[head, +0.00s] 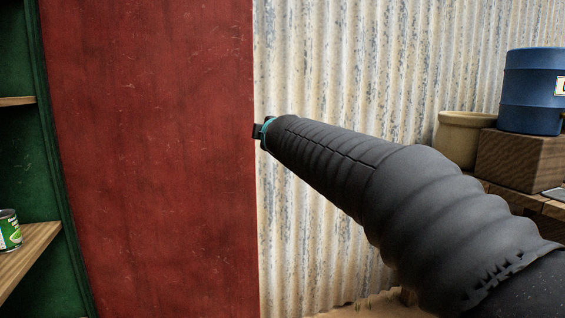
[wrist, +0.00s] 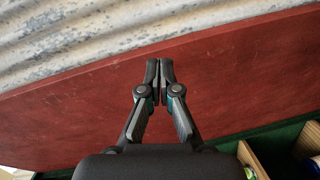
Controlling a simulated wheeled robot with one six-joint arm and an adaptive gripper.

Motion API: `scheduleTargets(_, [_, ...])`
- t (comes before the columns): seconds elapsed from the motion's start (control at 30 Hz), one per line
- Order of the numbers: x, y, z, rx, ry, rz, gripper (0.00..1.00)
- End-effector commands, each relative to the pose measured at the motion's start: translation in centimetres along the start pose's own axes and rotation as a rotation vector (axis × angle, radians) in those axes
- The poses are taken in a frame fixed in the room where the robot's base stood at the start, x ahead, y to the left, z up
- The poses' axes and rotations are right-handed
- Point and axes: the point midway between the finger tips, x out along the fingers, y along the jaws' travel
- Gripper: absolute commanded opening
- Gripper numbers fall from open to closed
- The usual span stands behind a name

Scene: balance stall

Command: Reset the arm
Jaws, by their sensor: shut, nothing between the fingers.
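My gripper (wrist: 160,68) is in the middle of the wrist view, its two fingers together and nothing between them. Behind the fingers is a dark red panel (wrist: 90,105). In the head view my arm in its black ribbed sleeve reaches from the lower right to the panel's right edge. There only a small part of my gripper (head: 259,131) shows at the sleeve's end, in front of or beside the red panel (head: 150,150). I cannot tell the gap between them.
A corrugated metal wall (head: 340,60) stands right of the panel. A green shelf unit (head: 25,150) with a green can (head: 9,230) is at the left. At the right are a blue barrel (head: 530,90), a wooden block (head: 520,158) and a tan pot (head: 462,138).

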Motion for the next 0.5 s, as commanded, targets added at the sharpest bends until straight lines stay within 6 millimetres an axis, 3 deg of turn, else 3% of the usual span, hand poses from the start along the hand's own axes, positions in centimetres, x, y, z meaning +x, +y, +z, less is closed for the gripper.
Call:
scheduleTargets(0.03, [0.3,-2.9,1.2,0.066,-0.043,-0.064,0.00])
scheduleTargets(0.07, [0.1,-4.6,2.0,0.115,-0.074,-0.102,0.00])
scheduleTargets(0.17, [-2.1,-9.9,4.9,0.297,-0.198,-0.228,0.00])
scheduleTargets(0.37, [-10.3,-18.3,11.1,0.622,-0.465,-0.411,0.00])
scheduleTargets(0.5, [-17.3,-23.2,14.4,0.825,-0.642,-0.501,0.00])
